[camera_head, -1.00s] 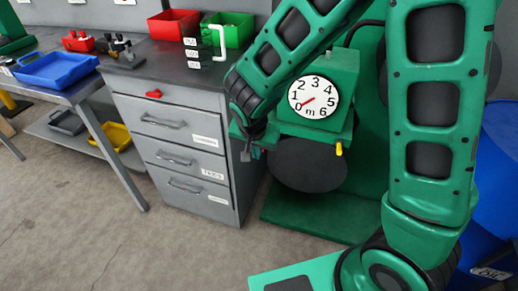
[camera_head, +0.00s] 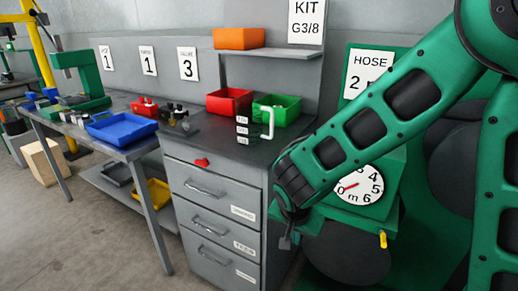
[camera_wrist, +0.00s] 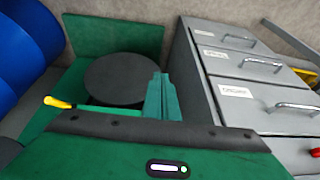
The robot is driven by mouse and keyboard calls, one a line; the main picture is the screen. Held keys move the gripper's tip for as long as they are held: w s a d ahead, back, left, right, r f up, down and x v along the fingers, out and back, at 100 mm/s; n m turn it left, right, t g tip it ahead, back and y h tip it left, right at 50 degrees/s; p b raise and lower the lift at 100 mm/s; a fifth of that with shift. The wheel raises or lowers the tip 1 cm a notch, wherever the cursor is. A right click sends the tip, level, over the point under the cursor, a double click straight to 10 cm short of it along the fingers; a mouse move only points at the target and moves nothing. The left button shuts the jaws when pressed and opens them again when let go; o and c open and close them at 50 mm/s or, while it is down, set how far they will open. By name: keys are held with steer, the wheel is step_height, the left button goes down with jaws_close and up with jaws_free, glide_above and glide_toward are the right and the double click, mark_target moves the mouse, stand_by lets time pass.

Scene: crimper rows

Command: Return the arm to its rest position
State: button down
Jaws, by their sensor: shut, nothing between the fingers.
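My arm crosses the right side of the head view, its forearm sloping down to the left. My gripper (camera_head: 287,240) hangs at the arm's lower end, in front of the right edge of the drawer cabinet and left of the round dial (camera_head: 358,186). It is small and partly hidden by the wrist there. In the wrist view my gripper (camera_wrist: 162,97) shows as two teal fingers close together, shut and empty. Beyond it are a dark round disc (camera_wrist: 115,78) and a green stand (camera_wrist: 110,35).
The grey drawer cabinet (camera_head: 218,188) is close beside my gripper. A table with a blue tray (camera_head: 121,128) stands left. The floor in front is clear.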

steer(key=s+d+r+g, duration=0.1)
steer(key=d+r, duration=0.2)
steer(key=d, duration=0.3)
steer(key=s+d+r, duration=0.2)
steer(key=d, duration=0.5)
steer(key=s+d+r+g+y, duration=0.1)
steer(key=s+d+r, duration=0.2)
steer(key=s+d, duration=0.4)
steer(key=s+d+r+g+y, duration=0.1)
steer(key=s+d+r, duration=0.3)
steer(key=s, duration=0.9)
steer(key=d, duration=0.3)
steer(key=shift+s+r+g, duration=0.2)
steer(key=shift+s+g, duration=0.1)
steer(key=shift+g, duration=0.1)
steer(key=shift+d, duration=0.1)
